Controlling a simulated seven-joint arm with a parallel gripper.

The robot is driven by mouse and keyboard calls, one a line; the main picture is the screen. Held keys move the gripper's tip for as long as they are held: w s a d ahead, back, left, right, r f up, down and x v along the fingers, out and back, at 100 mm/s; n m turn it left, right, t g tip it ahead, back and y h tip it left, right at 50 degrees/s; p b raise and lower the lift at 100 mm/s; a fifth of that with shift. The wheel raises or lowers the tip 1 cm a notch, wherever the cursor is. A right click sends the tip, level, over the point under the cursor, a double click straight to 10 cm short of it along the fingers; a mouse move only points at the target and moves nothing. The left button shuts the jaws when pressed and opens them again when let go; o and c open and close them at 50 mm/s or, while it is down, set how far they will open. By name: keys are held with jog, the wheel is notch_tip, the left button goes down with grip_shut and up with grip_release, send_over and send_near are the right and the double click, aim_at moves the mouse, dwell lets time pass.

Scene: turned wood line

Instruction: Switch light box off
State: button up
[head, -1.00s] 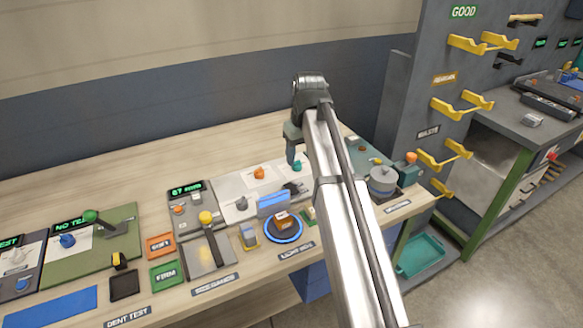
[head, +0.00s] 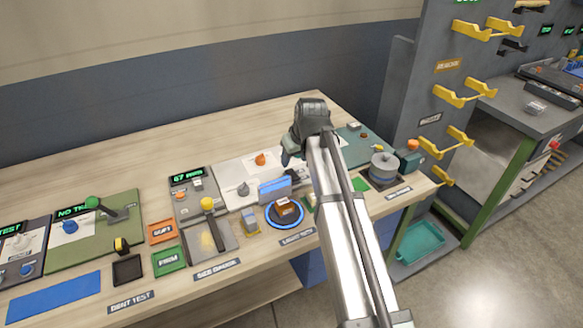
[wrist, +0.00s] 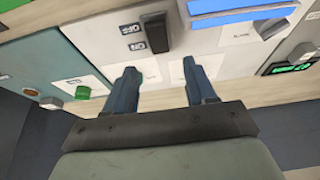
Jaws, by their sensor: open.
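The light box (head: 234,174) is a pale panel on the bench with an upright blue plate (head: 275,190). In front stands a round stand with a glowing blue ring, bearing a brown block (head: 286,208). In the wrist view the panel (wrist: 212,44) carries a black switch (wrist: 156,32) beside ON and OFF labels. My gripper (wrist: 160,68) is open and empty, its two fingers apart below the switch in that picture. In the head view my gripper (head: 288,154) is over the back right of the panel, its fingertips partly hidden by my arm.
A green panel (head: 352,146) and a grey pot (head: 383,165) are to the right. A yellow-knobbed lever (head: 208,204) is at left. The back of the bench is clear.

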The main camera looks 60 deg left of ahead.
aim_at(290, 171)
jog(key=shift+x, duration=3.2)
jog(key=shift+c, duration=0.4)
grip_shut()
jog(key=shift+d+y, duration=0.4)
jog(key=shift+y, duration=1)
jog(key=shift+o, duration=0.4)
grip_release()
jog(key=shift+r, duration=0.1)
